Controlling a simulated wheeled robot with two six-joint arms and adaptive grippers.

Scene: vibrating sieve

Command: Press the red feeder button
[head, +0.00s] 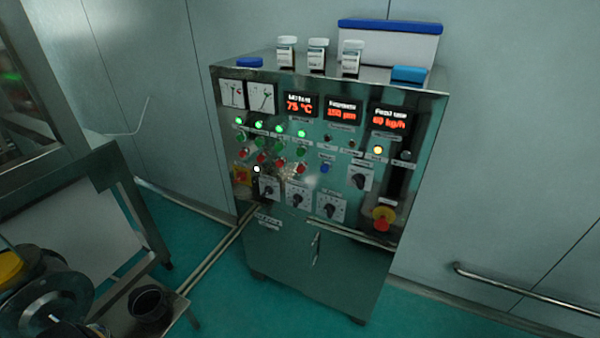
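A steel control cabinet (290,240) stands against the wall, with its panel tilted in the picture. A row of small red buttons lies on the left half of the panel; one red button (280,163) is near the middle of the row and another red button (301,168) is at its right end. The labels are too small to read, so I cannot tell which one is the feeder button. Green buttons (280,147) sit above them, under lit green lamps (279,129). Neither of my grippers shows in the head view.
A red emergency stop (381,224) on a yellow base sits at the panel's lower right. Rotary knobs (331,209) lie below the buttons. Bottles (318,55) and a blue-lidded box (388,42) stand on top. Machinery (55,300) fills the lower left. Green floor (225,285) is clear before the cabinet.

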